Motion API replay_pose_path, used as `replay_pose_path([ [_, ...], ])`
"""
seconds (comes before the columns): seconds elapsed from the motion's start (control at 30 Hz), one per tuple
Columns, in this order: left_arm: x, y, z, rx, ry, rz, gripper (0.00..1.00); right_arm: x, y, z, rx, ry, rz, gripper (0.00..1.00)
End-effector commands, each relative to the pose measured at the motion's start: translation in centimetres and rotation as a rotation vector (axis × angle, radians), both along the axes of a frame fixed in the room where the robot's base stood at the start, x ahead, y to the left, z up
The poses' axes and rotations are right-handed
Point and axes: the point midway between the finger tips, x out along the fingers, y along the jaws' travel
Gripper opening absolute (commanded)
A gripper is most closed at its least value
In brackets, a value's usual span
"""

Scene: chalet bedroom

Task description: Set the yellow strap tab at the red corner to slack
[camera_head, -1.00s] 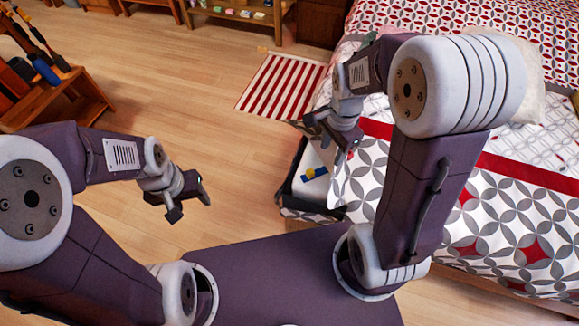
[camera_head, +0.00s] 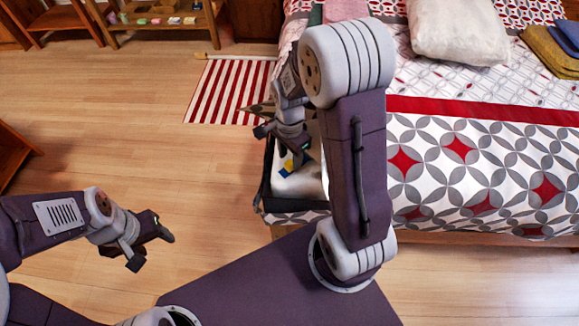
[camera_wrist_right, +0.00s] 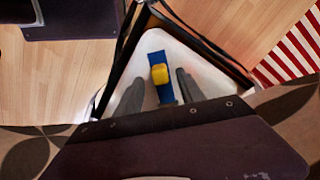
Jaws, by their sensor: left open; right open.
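The yellow strap tab (camera_head: 288,165) sits on a short blue strap (camera_head: 284,178) over the white corner of the mattress (camera_head: 300,185). In the right wrist view the yellow tab (camera_wrist_right: 160,74) lies on the blue strap (camera_wrist_right: 163,92), in line with the gap between my fingers. My right gripper (camera_wrist_right: 159,92) is open and empty, its two grey fingers either side of the strap. In the head view my right gripper (camera_head: 282,143) hangs close above the tab. My left gripper (camera_head: 152,250) is open and empty over the floor, away from the bed. No red marker shows at this corner.
A dark frame (camera_head: 268,180) edges the mattress corner. The patterned bedcover (camera_head: 470,165) spreads to the right, with a white pillow (camera_head: 460,30) farther back. A red-striped rug (camera_head: 225,92) lies beyond the corner. The wooden floor (camera_head: 130,130) on the left is clear.

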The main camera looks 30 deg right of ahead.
Motion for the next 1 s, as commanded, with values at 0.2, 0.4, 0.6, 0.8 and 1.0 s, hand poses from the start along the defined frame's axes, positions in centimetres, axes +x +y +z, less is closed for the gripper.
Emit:
replay_pose_path([
  [0.2,0.0,0.0,-1.8,0.000,0.000,0.000,0.55,0.0,0.0,-3.0,0.000,0.001,0.000,0.45],
  [0.4,0.0,0.0,-1.7,0.000,0.000,0.000,0.55,0.0,0.0,-3.0,0.000,-0.001,0.000,0.45],
  [0.6,0.0,0.0,-1.7,0.000,0.000,0.000,0.55,0.0,0.0,-3.0,0.000,0.000,0.000,0.12],
  [0.8,0.0,0.0,-1.7,0.000,0.000,0.000,0.55,0.0,0.0,-3.0,0.000,0.000,0.000,0.00],
  [1.0,0.0,0.0,-1.7,0.000,0.000,0.000,0.55,0.0,0.0,-3.0,0.000,0.000,0.000,0.00],
])
